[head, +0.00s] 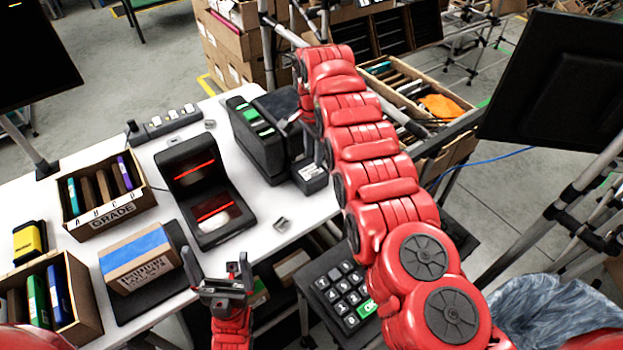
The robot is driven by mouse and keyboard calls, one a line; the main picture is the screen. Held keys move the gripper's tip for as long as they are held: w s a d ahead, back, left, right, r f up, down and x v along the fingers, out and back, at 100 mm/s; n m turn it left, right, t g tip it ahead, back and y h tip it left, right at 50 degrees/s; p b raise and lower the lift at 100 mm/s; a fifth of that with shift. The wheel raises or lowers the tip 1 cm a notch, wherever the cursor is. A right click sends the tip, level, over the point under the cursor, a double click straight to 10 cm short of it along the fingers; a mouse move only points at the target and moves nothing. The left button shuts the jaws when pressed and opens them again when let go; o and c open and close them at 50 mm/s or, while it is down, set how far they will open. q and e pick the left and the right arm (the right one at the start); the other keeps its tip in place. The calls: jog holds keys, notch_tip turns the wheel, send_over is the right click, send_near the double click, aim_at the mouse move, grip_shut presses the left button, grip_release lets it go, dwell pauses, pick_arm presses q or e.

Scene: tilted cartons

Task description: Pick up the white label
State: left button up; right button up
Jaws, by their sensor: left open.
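A small pale patch (312,171), which may be the white label, lies on a dark block at the right edge of the white table, beside the black printer-like machine (258,140). It is too small to be sure. My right gripper (304,148) is right above and beside it, pointing down. Its fingers are dark against the dark machine, so I cannot tell whether they are open or touching anything. My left gripper (219,266) is open and empty at the table's front edge, below the black scanner-like device (205,190).
A carton with blue tape (135,258) sits on a dark pad at left. Behind it are the GRADE box (108,195) and a button strip (165,122). A small metal piece (282,224) lies on clear table. A keypad (343,295) is at front right.

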aim_at(313, 172)
jog(key=shift+w+f, duration=0.1)
jog(key=shift+f, duration=0.25)
jog(key=shift+f+p, duration=0.35)
jog(key=shift+p, duration=0.2)
jog(key=shift+s+f+p, duration=0.15)
jog(key=shift+f+p, duration=0.2)
jog(key=shift+f, duration=0.2)
jog(key=shift+s+f+p, duration=0.15)
jog(key=shift+f+p, duration=0.15)
jog(key=shift+f, duration=0.25)
jog(key=shift+f+b, duration=0.4)
jog(key=shift+f, duration=0.35)
jog(key=shift+w+f, duration=0.1)
jog(key=shift+f, duration=0.15)
grip_shut()
